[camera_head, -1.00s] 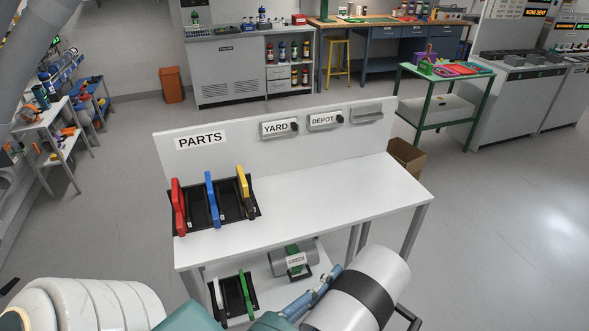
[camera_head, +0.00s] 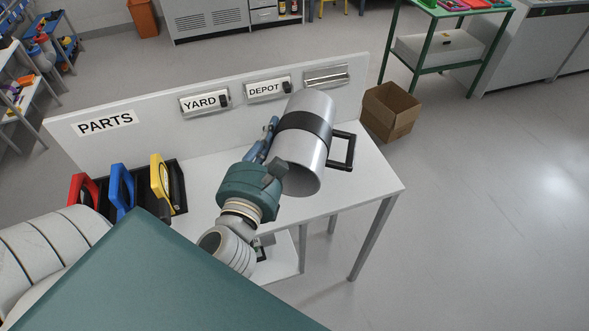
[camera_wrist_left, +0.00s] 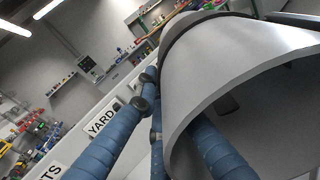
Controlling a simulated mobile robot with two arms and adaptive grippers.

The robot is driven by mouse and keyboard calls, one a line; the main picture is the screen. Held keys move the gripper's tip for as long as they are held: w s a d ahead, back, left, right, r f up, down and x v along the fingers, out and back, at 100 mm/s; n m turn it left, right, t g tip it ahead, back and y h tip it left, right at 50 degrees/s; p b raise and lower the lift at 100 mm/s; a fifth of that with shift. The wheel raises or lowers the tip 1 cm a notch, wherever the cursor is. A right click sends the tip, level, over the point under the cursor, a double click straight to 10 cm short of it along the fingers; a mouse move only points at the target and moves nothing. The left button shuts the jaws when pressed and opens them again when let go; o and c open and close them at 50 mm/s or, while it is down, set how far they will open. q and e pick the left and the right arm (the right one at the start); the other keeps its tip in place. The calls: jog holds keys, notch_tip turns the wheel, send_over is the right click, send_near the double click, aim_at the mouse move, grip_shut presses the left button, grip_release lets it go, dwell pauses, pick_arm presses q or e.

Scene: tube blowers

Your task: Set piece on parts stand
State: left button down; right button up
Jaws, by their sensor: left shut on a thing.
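The piece is a light grey, hollow cylinder (camera_head: 308,110) with a black band and a dark handle on its side. My left gripper (camera_head: 270,140) has its blue fingers shut on the cylinder's wall. The wrist view shows the cylinder (camera_wrist_left: 230,65) close up, with one blue finger inside its open end and others outside. The parts stand is a white table (camera_head: 345,205) with a sign panel reading PARTS (camera_head: 106,123). The cylinder is over the right part of the tabletop, tilted; I cannot tell whether it touches. My right gripper is not in view.
A black rack (camera_head: 176,180) with red, blue and yellow framed parts stands at the table's left. YARD (camera_head: 203,102) and DEPOT (camera_head: 266,89) plates are on the back panel. A cardboard box (camera_head: 390,112) is on the floor behind the right end.

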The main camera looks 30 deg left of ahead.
pick_arm(q)
jog(key=w+a+r+n+g+y+p, duration=0.1)
jog(key=w+a+r+n+y, duration=0.15)
jog(key=w+a+r, duration=0.55)
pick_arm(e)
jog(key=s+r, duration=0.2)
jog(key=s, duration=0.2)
pick_arm(q)
jog(key=f+b, duration=0.2)
jog(key=f, duration=0.7)
jog(key=f+b, duration=0.2)
jog(key=f, duration=0.6)
jog(key=f+b, duration=0.3)
jog(key=f, duration=0.6)
jog(key=shift+s+d+f, duration=0.15)
jog(key=shift+s+f, duration=0.1)
jog(key=shift+f, duration=0.2)
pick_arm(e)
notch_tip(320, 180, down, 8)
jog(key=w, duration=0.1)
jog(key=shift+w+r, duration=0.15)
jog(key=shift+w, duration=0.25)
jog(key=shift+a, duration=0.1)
